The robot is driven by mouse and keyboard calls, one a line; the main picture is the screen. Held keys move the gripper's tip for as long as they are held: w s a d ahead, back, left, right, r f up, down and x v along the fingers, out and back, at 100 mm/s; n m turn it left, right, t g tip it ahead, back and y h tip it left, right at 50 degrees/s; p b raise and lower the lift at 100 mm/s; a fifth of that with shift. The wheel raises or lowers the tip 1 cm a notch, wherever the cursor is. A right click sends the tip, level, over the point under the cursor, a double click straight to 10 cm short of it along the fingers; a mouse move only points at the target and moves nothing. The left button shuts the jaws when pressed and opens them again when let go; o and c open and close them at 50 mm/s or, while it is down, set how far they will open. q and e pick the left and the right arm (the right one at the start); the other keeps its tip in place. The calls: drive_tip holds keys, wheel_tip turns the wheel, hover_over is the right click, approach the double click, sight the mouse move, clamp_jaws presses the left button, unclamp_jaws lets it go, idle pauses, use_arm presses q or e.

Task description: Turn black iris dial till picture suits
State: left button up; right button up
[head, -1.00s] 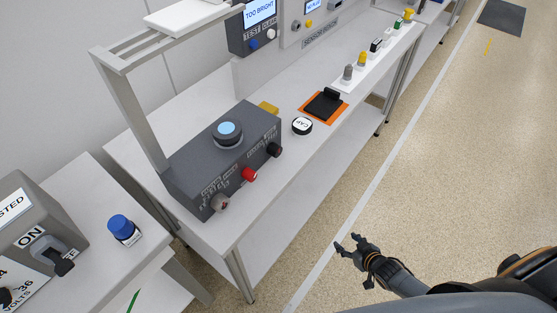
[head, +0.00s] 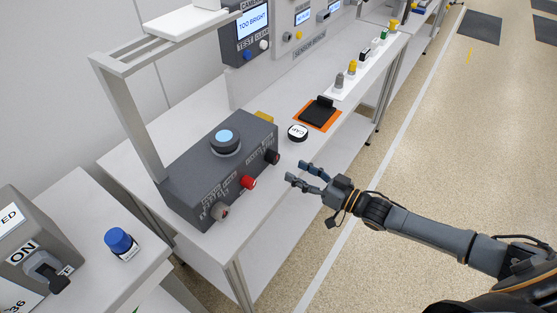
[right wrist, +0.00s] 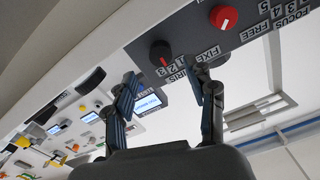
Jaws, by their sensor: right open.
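The black iris dial (head: 272,157) is on the front of the dark grey camera box (head: 205,180), at its right end. In the right wrist view the black dial (right wrist: 161,53) sits by the word IRIS and small numbers, with a red mark on it. My right gripper (head: 297,172) is open and empty, just in front and to the right of the dial, apart from it. Its spread fingers (right wrist: 165,78) also show in the wrist view, below the dial. The screen (head: 256,22) reads TOO BRIGHT. My left gripper is out of view.
A red knob (head: 248,182) and a grey knob (head: 220,211) share the box front. A white CAP disc (head: 298,132) and an orange-edged black pad (head: 319,114) lie on the bench to the right. A blue-capped bottle (head: 121,243) stands on the left table. The floor in front is clear.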

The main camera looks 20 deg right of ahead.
sight(277, 161)
drive_tip(key=x, duration=0.7)
drive_tip(key=shift+w+a+p, duration=0.1)
drive_tip(key=shift+w+p, duration=0.05)
drive_tip(key=shift+p, duration=0.25)
drive_tip(key=c, duration=1.1)
